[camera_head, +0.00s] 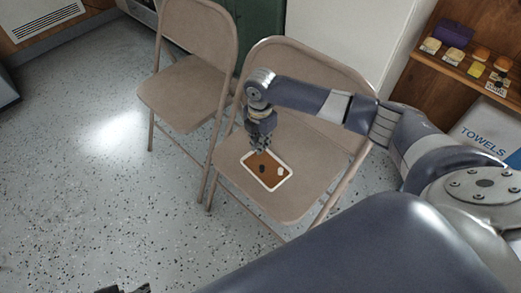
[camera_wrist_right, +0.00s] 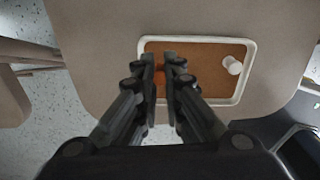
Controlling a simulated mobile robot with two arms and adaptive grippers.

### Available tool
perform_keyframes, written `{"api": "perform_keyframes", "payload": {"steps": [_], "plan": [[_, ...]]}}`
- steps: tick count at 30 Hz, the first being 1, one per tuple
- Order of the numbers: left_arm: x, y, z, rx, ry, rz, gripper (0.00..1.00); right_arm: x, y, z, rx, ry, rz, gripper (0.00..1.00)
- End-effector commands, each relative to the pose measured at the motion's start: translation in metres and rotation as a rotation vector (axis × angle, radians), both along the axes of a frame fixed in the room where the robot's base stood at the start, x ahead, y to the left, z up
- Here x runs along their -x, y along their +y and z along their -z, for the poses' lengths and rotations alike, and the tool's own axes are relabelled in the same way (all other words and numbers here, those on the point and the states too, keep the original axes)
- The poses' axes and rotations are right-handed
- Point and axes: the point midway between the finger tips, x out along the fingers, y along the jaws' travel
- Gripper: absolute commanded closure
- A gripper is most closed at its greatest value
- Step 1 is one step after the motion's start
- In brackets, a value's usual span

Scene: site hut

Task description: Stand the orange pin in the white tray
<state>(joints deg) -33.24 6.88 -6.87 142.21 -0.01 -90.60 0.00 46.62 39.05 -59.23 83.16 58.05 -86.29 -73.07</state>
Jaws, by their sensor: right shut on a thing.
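The white tray (camera_head: 255,174) with a brown inside lies on the seat of the right folding chair. It also shows in the right wrist view (camera_wrist_right: 200,40). My right gripper (camera_head: 259,150) points down over the tray. In the right wrist view its fingers (camera_wrist_right: 162,62) are shut on the orange pin (camera_wrist_right: 161,80), which shows only in part between them. I cannot tell whether the pin touches the tray floor. A dark part that may be my left gripper (camera_head: 128,289) shows at the bottom edge of the head view, mostly cut off.
A small white cylinder (camera_wrist_right: 233,65) is at the tray's right side in the right wrist view. The chair's backrest (camera_head: 325,72) rises behind my right arm. Another folding chair (camera_head: 187,83) stands to the left. A wooden shelf with small items (camera_head: 460,60) is at upper right.

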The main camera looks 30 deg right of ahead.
Motion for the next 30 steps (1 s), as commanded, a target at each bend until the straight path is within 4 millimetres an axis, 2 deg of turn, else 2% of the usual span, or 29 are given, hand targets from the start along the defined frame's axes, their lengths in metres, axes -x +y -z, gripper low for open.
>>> {"api": "perform_keyframes", "payload": {"steps": [4, 7, 12, 13, 14, 25, 30], "plan": [[0.0, 0.0, 0.011, 0.0, 0.001, 0.0, 0.6, 0.002, 0.0, 0.025, 0.001, 0.003, 0.0, 1.0], [0.0, 0.0, 0.014, 0.0, 0.001, 0.0, 0.6, 0.001, 0.0, 0.033, 0.0, 0.001, 0.0, 1.0], [0.0, 0.0, 0.013, 0.0, 0.001, 0.0, 0.6, 0.001, 0.0, 0.031, 0.0, 0.001, -0.001, 1.0], [0.0, 0.0, 0.012, 0.0, 0.001, 0.0, 0.6, 0.001, 0.0, 0.031, 0.0, 0.001, -0.001, 0.87], [0.0, 0.0, 0.012, 0.0, 0.001, 0.0, 0.6, 0.001, 0.0, 0.031, 0.0, 0.001, -0.001, 0.83], [0.0, 0.0, 0.011, 0.0, 0.001, 0.0, 0.6, 0.001, 0.0, 0.028, 0.0, 0.0, 0.0, 0.83], [0.0, 0.0, 0.001, 0.0, 0.0, 0.0, 0.6, 0.0, 0.0, 0.003, -0.001, -0.003, -0.001, 0.83]]}}
